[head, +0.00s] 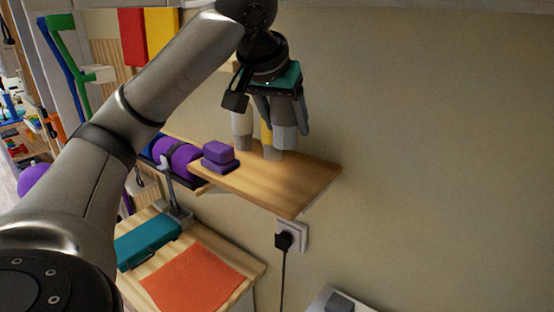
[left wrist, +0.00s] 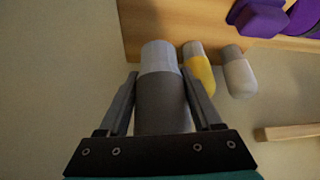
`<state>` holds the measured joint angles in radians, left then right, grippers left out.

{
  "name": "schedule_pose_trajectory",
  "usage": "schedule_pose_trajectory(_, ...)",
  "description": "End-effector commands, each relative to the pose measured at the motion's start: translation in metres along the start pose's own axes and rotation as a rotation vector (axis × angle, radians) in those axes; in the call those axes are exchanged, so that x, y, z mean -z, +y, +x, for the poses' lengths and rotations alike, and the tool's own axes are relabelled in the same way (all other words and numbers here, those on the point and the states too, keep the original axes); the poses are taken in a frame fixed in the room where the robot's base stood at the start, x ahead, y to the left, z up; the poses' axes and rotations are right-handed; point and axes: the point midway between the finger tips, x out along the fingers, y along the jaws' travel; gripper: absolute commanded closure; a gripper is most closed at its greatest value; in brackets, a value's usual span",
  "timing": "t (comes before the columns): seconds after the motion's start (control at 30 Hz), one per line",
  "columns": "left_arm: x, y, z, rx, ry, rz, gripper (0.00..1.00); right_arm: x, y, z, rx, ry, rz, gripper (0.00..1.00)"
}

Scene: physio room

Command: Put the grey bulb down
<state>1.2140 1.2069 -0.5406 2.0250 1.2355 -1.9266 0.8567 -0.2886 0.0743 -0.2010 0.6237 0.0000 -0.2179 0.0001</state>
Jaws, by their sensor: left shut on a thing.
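The grey bulb (head: 285,134), dark grey with a paler end, is held by my left gripper (head: 281,112) at the wall shelf (head: 300,183). In the left wrist view the grey bulb (left wrist: 162,100) sits between the two fingers (left wrist: 162,103), pale end pointing away toward the shelf. It hangs about upright near the shelf's back right; I cannot tell if it touches the board. A yellow bulb (left wrist: 200,70) and a beige bulb (left wrist: 238,75) stand close beside it on the shelf. In the head view they are partly hidden behind the gripper. My right gripper is not in view.
Purple stacked blocks (head: 220,157) sit on the shelf's left part. The shelf's front right is bare. Below are a wall socket with a plug (head: 285,239), a teal case (head: 148,241) and an orange sheet (head: 194,278) on a wooden top. A purple roll (head: 178,156) lies left.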

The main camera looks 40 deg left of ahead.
Motion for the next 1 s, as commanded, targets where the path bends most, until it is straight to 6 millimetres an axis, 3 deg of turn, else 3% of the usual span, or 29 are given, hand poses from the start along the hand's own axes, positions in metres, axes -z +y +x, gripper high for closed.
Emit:
schedule_pose_trajectory(0.2,-0.024,-0.001,0.035,0.003,-0.002,0.002,1.00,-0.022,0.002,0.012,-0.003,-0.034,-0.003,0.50)
schedule_pose_trajectory(0.53,-0.044,0.000,0.068,0.002,-0.002,0.002,1.00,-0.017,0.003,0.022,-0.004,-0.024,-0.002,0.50)
schedule_pose_trajectory(0.97,-0.048,0.000,0.074,0.000,0.000,0.002,1.00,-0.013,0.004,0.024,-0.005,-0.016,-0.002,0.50)
schedule_pose_trajectory(1.0,-0.049,0.000,0.074,0.000,-0.001,0.003,0.32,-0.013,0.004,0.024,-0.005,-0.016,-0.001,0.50)
